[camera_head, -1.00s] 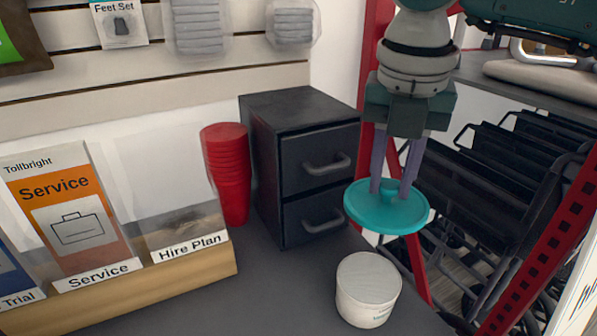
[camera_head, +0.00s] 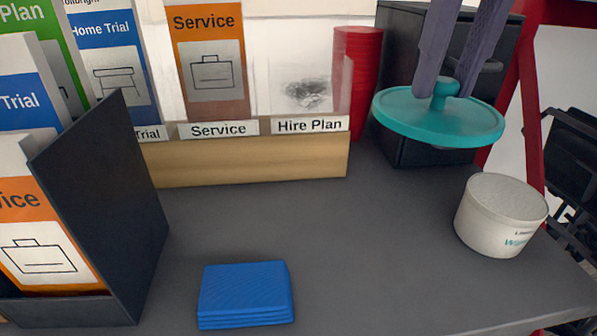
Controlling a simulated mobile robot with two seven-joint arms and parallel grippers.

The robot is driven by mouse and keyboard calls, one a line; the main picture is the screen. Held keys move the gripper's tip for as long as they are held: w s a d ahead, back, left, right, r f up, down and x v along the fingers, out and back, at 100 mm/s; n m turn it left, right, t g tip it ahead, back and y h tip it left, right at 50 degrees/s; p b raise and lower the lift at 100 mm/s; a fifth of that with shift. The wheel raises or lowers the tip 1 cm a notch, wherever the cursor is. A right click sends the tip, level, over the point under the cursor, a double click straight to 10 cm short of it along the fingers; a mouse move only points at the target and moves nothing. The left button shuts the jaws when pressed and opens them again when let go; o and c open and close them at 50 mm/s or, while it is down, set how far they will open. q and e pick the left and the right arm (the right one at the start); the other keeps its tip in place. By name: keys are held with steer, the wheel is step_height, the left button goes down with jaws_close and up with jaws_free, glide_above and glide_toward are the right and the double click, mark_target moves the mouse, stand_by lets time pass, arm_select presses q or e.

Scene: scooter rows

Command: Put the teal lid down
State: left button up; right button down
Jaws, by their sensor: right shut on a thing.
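The teal lid (camera_head: 415,117) is a round disc with a knob on top. My right gripper (camera_head: 447,82) comes down from the top and is shut on the knob. The lid is held about level above the dark grey counter (camera_head: 350,235), in front of the black drawer unit. A white tub (camera_head: 500,215) with teal print stands on the counter below and to the right of the lid. My left gripper is not in view.
A wooden leaflet rack (camera_head: 250,160) stands at the back, with red stacked cups (camera_head: 357,75) beside it. The black drawer unit (camera_head: 400,150) is behind the lid. A folded blue cloth (camera_head: 245,295) lies at the front, near a black leaflet holder (camera_head: 110,220). The middle counter is clear.

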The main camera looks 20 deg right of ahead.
step_height(320, 180, down, 16)
steer(key=b, duration=0.3)
steer(key=shift+r, duration=0.1)
step_height(320, 180, down, 4)
steer(key=shift+f+b, duration=0.1)
steer(key=shift+b, duration=0.55)
steer(key=shift+f, duration=0.15)
steer(key=c, duration=0.6)
jaws_free()
steer(key=shift+c, duration=0.2)
